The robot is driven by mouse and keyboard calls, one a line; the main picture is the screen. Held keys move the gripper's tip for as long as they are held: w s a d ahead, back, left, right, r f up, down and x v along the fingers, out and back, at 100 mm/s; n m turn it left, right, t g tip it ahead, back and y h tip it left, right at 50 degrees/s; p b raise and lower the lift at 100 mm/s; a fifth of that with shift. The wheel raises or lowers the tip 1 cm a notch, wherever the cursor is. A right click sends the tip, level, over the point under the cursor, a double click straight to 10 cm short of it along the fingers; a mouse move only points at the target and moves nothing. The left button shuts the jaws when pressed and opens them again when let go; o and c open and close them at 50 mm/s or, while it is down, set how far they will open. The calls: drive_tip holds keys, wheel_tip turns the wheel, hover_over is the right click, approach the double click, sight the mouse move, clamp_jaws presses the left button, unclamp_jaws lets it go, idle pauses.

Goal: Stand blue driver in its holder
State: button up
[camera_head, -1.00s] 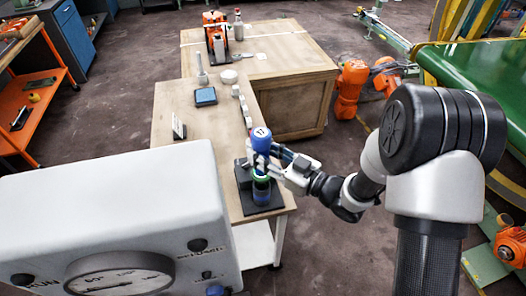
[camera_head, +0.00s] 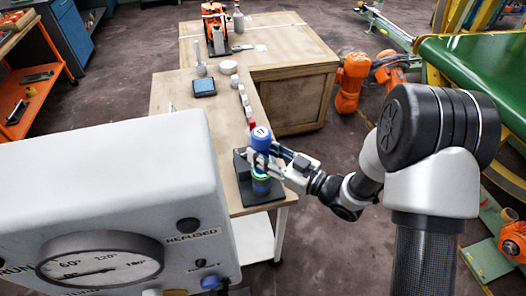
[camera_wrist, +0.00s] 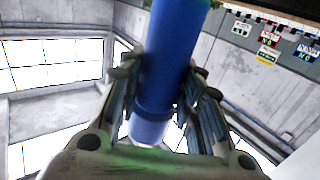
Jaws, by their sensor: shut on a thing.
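Below the fingers, a dark blue cylinder with a green band (camera_head: 261,184) stands over a black base (camera_head: 272,197), which looks like the holder, at the near end of the wooden table. I cannot tell whether that cylinder is part of the driver or the holder, nor whether the driver's lower end is seated.
A white gauge box (camera_head: 110,190) fills the near left and hides part of the table. A row of small white items (camera_head: 245,103) and a blue-topped pad (camera_head: 204,87) lie farther back on the table (camera_head: 178,93). An orange device (camera_head: 215,25) stands at the back.

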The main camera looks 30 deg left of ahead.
drive_tip(key=shift+f, duration=0.15)
drive_tip(key=o, duration=1.3)
drive_tip(key=shift+c, duration=0.2)
drive_tip(key=shift+o, duration=0.2)
drive_tip(key=shift+f, duration=0.15)
